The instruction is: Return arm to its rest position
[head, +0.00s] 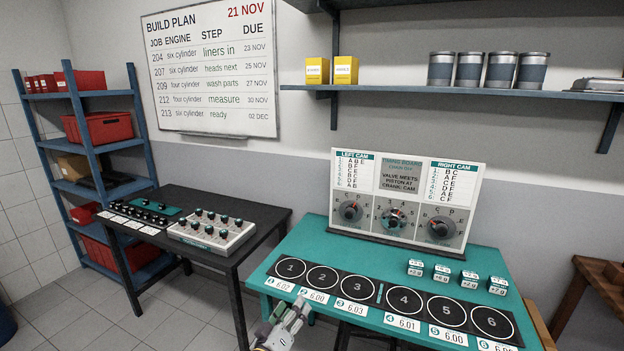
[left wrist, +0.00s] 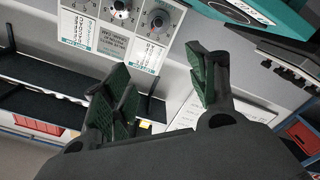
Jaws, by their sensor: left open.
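My left gripper (head: 290,318) is in the head view at the bottom, in front of the near edge of the teal table (head: 305,245). In the left wrist view its two fingers (left wrist: 165,92) stand apart with nothing between them. The timing board (head: 405,200) stands upright at the back of the teal table; part of it shows upside down in the left wrist view (left wrist: 125,22). The black mat (head: 381,308) with numbered circles lies on the table, and its circles are empty. My right gripper is not in view.
A black table (head: 255,215) at left holds a grey tray with black knobs (head: 212,232). A blue shelf unit (head: 85,135) with red bins stands at far left. A wall shelf (head: 450,96) carries tins and yellow boxes. Several small teal-and-white blocks (head: 470,278) sit at the table's right.

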